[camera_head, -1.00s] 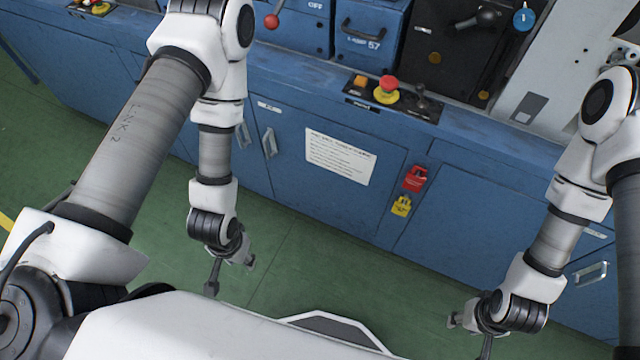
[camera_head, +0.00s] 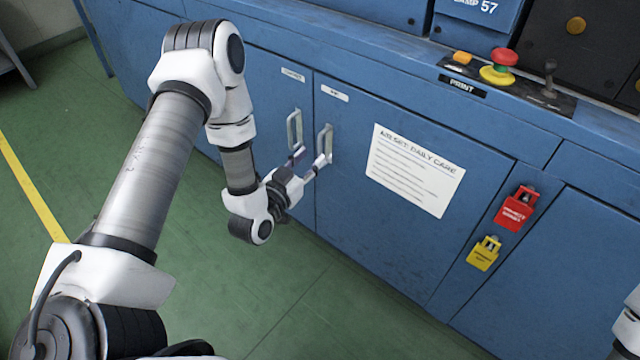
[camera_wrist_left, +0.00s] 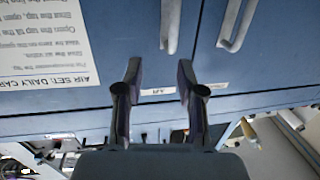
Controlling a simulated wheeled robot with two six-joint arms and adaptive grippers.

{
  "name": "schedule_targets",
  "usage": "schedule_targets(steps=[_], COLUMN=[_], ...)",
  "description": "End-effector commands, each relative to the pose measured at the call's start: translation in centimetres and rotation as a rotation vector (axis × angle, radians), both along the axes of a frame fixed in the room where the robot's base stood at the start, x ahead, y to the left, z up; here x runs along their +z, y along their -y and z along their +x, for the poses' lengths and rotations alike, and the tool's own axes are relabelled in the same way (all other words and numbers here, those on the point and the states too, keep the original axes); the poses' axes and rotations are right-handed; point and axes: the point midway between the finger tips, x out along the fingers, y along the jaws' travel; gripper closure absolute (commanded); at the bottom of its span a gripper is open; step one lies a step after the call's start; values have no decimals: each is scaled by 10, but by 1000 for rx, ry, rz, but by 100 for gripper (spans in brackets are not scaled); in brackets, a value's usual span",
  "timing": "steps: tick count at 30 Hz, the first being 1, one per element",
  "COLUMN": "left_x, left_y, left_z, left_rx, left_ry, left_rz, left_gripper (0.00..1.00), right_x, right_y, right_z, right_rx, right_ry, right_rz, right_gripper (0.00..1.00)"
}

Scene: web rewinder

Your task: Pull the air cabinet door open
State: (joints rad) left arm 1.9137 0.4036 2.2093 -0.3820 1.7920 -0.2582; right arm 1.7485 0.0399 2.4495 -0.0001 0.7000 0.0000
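The air cabinet door (camera_head: 360,220) is a blue panel, closed, with a white notice headed "AIR SET: DAILY CARE". Its upright metal handle (camera_head: 325,142) is near its left edge, under a small label. My left gripper (camera_head: 309,163) is open in front of the lower part of this handle. In the left wrist view, the door handle (camera_wrist_left: 170,25) lies beyond the open, empty fingers (camera_wrist_left: 160,88), roughly in line with the gap between them. Whether a finger touches the handle cannot be told. My right gripper is out of view.
A neighbouring door's handle (camera_head: 294,130) stands close left of the air door's handle. A red lock tag (camera_head: 516,208) and a yellow one (camera_head: 484,253) hang right of the door. A red stop button (camera_head: 504,58) is above. Green floor (camera_head: 300,300) before the cabinet is clear.

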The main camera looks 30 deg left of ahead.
Motion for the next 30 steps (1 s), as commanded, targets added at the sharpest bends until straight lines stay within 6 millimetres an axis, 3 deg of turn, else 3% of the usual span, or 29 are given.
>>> schedule_targets(steps=[1, 4, 10, 21, 29, 30], left_x=[-33, -43, -39, -40, -38, -38], left_y=[-8, -15, -15, -17, -18, -18], left_z=[2, 3, 14, 77, 82, 82], left_rx=[18, 36, 35, 35, 36, 36], left_ry=[15, 28, 36, 32, 30, 30], left_rz=[-5, -13, -13, -12, -14, -14], left_gripper=[62, 62, 62, 62, 62, 65], right_x=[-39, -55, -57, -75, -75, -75], right_y=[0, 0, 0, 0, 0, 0], right_z=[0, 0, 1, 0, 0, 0], right_rx=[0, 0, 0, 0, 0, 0], right_ry=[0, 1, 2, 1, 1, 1], right_rz=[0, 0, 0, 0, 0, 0], right_gripper=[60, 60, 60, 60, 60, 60])
